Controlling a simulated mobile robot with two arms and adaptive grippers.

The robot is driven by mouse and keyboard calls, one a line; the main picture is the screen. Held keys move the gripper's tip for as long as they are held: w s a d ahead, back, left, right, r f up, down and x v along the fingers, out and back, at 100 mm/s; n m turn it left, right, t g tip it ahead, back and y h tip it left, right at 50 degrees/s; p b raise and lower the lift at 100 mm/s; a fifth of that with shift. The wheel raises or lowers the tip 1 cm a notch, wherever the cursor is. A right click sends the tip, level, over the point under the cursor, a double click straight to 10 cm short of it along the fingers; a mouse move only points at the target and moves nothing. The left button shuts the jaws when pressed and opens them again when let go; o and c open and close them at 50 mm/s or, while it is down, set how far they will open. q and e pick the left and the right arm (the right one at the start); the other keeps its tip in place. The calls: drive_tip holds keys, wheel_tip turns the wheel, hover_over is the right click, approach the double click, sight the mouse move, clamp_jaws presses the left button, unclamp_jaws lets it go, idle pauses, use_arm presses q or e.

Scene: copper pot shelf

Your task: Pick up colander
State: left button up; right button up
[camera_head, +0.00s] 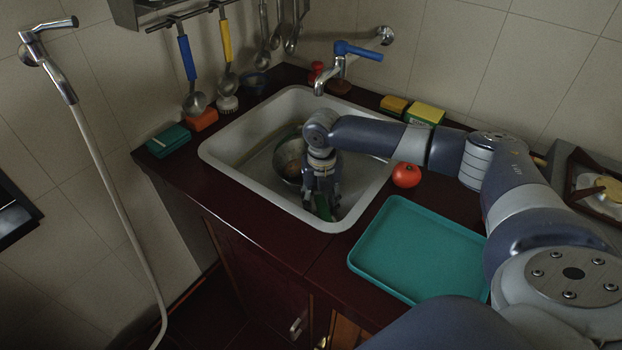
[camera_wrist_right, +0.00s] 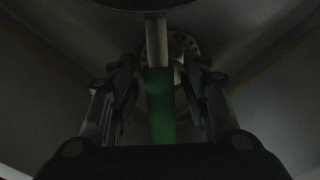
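The colander lies in the sink, its round metal bowl (camera_head: 287,160) partly hidden by my right arm. Its green handle (camera_head: 323,208) points toward the front of the basin. In the right wrist view the green handle (camera_wrist_right: 161,105) and its pale metal shaft (camera_wrist_right: 155,40) run up to the dark bowl edge at the top. My right gripper (camera_head: 322,205) is down in the sink at the handle. Its two fingers (camera_wrist_right: 162,100) stand on either side of the handle, with narrow gaps visible in the dim view. My left gripper is not in view.
The sink (camera_head: 228,168) walls surround my right gripper; the faucet (camera_head: 340,68) stands behind. A tomato (camera_head: 406,175) and a teal tray (camera_head: 420,250) lie right of the sink. Sponges (camera_head: 425,113) lie behind. Utensils (camera_head: 190,75) hang at the back left.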

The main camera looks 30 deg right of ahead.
clamp_jaws()
drive_tip(key=shift+w+r, duration=0.1)
drive_tip(key=shift+r, duration=0.05)
